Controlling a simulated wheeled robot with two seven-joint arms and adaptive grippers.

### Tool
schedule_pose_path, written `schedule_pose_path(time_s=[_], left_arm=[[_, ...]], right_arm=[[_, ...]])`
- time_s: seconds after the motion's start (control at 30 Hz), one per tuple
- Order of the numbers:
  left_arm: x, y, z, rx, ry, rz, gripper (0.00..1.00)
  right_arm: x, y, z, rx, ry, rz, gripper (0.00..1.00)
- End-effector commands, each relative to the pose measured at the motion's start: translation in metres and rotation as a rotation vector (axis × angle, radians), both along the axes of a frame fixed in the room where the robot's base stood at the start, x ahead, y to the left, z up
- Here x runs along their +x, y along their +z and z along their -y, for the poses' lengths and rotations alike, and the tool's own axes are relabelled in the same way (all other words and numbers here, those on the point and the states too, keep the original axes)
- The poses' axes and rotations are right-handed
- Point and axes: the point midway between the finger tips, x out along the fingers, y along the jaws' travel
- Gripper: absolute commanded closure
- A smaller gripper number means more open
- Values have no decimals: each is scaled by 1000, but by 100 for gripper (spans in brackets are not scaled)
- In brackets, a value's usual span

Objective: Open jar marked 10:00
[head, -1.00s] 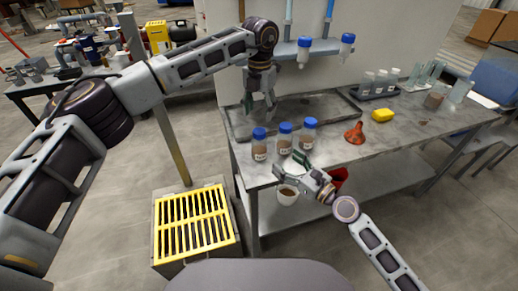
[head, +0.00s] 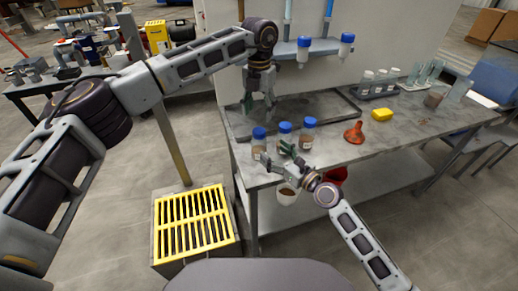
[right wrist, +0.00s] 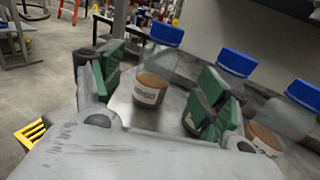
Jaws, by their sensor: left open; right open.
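Three clear jars with blue lids and brown contents stand in a row near the table's front-left edge: left jar (head: 259,145), middle jar (head: 284,134), right jar (head: 307,134). All lids are on. Their labels are too blurred to read. My right gripper (head: 278,156) is open and empty, low in front of the left and middle jars. In the right wrist view the left jar (right wrist: 152,82) shows between the green finger pads, beyond them. The middle jar's lid (right wrist: 237,62) shows behind the right-hand finger, which hides its body. My left gripper (head: 258,104) is open and empty above the tray, behind the jars.
A grey tray (head: 330,103) lies behind the jars. Two blue-capped bottles (head: 304,50) hang at the wall shelf.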

Motion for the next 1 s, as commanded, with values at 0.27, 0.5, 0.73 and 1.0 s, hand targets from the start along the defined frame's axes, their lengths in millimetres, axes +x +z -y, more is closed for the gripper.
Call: schedule_pose_path(time_s=[0.27,0.5,0.73,1.0], left_arm=[[0,0,0,0,0,0,41],[0,0,0,0,0,0,41],[0,0,0,0,0,0,41],[0,0,0,0,0,0,41]], right_arm=[[21,1,-17,1,0,1,26],[38,1,-31,0,0,1,26],[52,0,-44,1,0,1,26],[60,0,-52,-1,0,1,26]])
